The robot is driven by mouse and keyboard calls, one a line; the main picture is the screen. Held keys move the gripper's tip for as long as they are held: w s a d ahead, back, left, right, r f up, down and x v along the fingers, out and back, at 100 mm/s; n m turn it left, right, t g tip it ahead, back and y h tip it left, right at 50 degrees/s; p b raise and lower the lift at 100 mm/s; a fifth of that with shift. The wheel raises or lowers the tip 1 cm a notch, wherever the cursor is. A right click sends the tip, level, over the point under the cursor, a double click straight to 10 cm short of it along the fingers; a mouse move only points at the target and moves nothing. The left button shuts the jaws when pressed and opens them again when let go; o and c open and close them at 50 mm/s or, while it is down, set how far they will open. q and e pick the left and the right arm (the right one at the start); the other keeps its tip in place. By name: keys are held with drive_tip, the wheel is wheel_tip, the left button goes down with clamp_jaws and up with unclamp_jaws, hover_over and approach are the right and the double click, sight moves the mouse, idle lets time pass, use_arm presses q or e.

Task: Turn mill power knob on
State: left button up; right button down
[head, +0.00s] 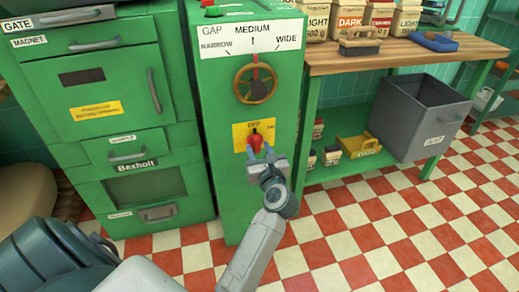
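The red power knob (254,137) sits on a yellow plate (240,131) on the front of the green mill cabinet (229,191). The plate has "OFF" lettering above the knob and a smaller mark at its right. My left gripper (260,152) is right at the knob, its two fingertips apart at the knob's lower part. I cannot tell whether the fingers touch the knob. The gripper hides the lower part of the yellow plate. My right gripper is not in view.
Above the knob is a gap handwheel (255,84) under a NARROW-MEDIUM-WIDE scale (251,39). A green Bexholt cabinet (131,166) stands left. The checkered floor (400,235) is clear at right.

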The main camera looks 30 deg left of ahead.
use_arm(q)
clamp_jaws()
